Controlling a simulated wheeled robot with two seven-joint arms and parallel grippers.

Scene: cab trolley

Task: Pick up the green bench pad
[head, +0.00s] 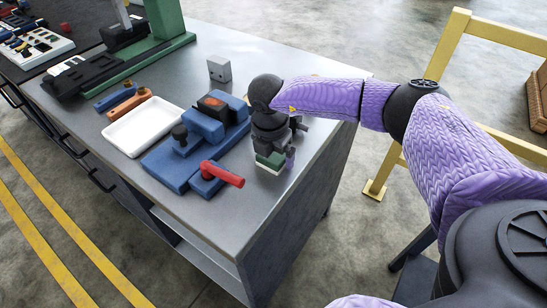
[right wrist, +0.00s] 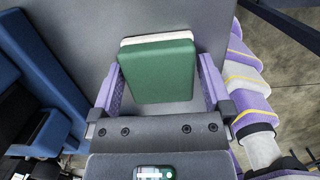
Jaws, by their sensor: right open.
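The green bench pad (head: 270,159) is a small green block with a white layer at its far edge. It lies on the grey metal trolley top (head: 318,150), to the right of the blue vise. My right gripper (head: 288,158) is above it, pointing down, and hides part of it. In the right wrist view the pad (right wrist: 158,68) lies between the two purple fingers of my right gripper (right wrist: 162,85). The fingers are open, one on each side of it. I cannot tell whether they touch it. My left gripper is not in view.
A blue vise (head: 205,135) with a red handle (head: 222,173) stands close to the left of my right gripper. A white tray (head: 142,127), a grey block (head: 219,69) and a green-based machine (head: 150,52) are farther off. A yellow frame (head: 455,30) stands right of the trolley.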

